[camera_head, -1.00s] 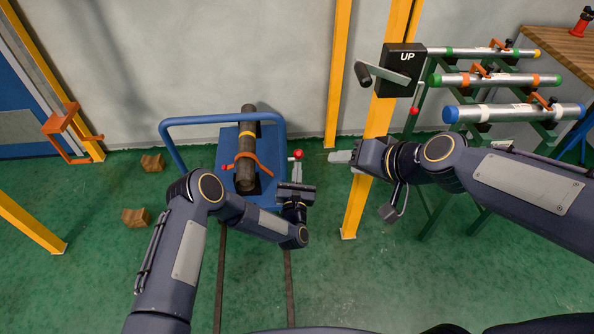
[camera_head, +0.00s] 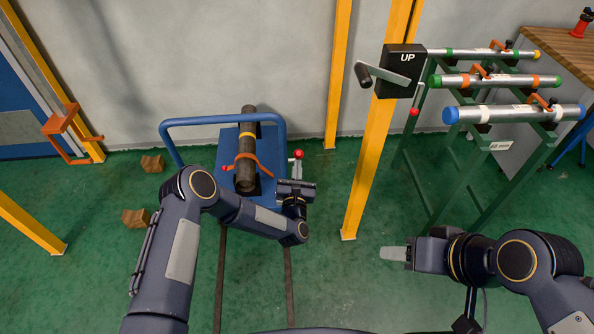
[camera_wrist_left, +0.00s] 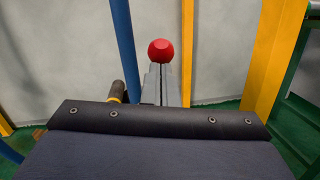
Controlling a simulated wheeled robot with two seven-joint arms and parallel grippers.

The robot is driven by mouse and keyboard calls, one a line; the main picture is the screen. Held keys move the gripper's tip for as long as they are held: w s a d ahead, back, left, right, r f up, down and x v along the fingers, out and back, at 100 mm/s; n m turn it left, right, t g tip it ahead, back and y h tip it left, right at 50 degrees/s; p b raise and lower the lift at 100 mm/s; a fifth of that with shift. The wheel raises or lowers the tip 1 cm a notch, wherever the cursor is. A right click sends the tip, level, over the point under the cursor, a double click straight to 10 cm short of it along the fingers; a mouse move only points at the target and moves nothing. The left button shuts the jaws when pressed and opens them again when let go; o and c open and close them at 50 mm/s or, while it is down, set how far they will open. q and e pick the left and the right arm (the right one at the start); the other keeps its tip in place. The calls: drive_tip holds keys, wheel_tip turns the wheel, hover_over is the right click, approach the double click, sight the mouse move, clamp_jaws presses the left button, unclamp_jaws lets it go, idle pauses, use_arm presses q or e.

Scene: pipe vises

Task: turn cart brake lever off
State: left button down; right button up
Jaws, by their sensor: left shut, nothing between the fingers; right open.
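The blue cart (camera_head: 228,142) stands on two floor rails with a dark pipe (camera_head: 247,150) strapped on it. A lever with a red knob (camera_head: 297,154) stands upright at the cart's right side. The red knob also shows in the left wrist view (camera_wrist_left: 160,50), just beyond the grey fingers. My left gripper (camera_head: 297,178) is shut and empty, close in front of the lever; whether it touches the lever cannot be told. My right gripper (camera_head: 392,253) is open and empty, over the floor at the lower right.
A yellow post (camera_head: 372,150) carries a black crank box (camera_head: 400,70) marked UP. A green rack (camera_head: 500,160) with several pipes stands at the right. Wooden blocks (camera_head: 135,217) lie left of the cart. The floor between cart and post is clear.

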sight(296, 151)
use_arm(q)
drive_tip(key=shift+w+r, duration=0.1)
drive_tip(key=w+r+g, duration=0.4)
drive_tip(key=shift+w+n+g+y+p, duration=0.15)
drive_tip(key=shift+n+g+y+p, duration=0.15)
drive_tip(key=shift+n+p, duration=0.1)
drive_tip(key=shift+w+r+g+b, duration=0.25)
drive_tip(key=shift+w+b, duration=0.15)
drive_tip(key=shift+w, duration=0.3)
drive_tip(key=shift+w+r+g+b, duration=0.15)
drive_tip(key=shift+w+r+b, duration=0.15)
drive_tip(key=shift+w, duration=0.4)
drive_tip(key=shift+s, duration=0.1)
